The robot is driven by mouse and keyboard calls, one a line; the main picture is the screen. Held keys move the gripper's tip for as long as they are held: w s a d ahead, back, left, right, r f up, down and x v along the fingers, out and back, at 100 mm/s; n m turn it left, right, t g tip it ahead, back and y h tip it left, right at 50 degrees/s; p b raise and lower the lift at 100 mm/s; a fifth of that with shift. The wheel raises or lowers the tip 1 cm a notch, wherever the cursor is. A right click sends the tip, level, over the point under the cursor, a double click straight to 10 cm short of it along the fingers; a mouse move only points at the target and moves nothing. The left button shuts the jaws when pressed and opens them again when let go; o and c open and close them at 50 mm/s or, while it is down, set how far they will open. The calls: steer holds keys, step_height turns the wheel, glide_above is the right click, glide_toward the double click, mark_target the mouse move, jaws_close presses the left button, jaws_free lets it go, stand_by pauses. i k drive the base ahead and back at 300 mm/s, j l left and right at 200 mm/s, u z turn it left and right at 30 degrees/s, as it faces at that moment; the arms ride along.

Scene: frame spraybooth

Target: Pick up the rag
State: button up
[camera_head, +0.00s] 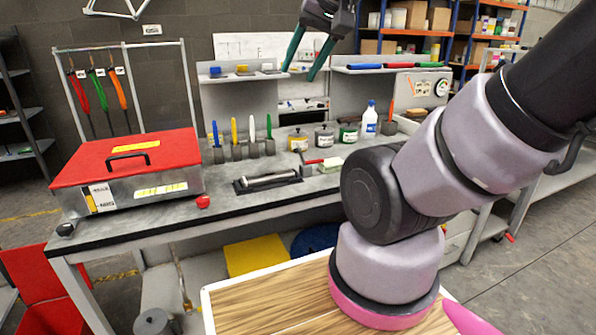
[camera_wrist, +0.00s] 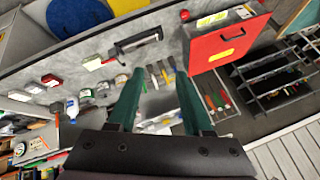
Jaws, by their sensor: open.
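My gripper (camera_head: 300,72) is open and empty, high above the back of the workbench at the top of the head view. Its two green fingers also show in the wrist view (camera_wrist: 160,75), well apart, with nothing between them. I cannot make out a rag for certain. A small pale pad with a green layer (camera_head: 331,165) lies on the bench, right of a black tray with a roller (camera_head: 268,181); it also shows in the wrist view (camera_wrist: 96,62). My gripper is far from it and touches nothing.
A red-lidded metal case (camera_head: 128,158) stands on the bench's left. Upright brushes (camera_head: 236,140), several paint jars (camera_head: 323,136) and a spray bottle (camera_head: 370,119) line the back. Raised shelves (camera_head: 385,69) hold small items. The bench front (camera_head: 240,205) is largely clear.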

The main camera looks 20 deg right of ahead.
mark_target(334, 165)
steer(key=i+l+u, duration=0.25)
steer(key=l, duration=0.65)
steer(key=l+u, duration=0.3)
steer(key=l, duration=0.6)
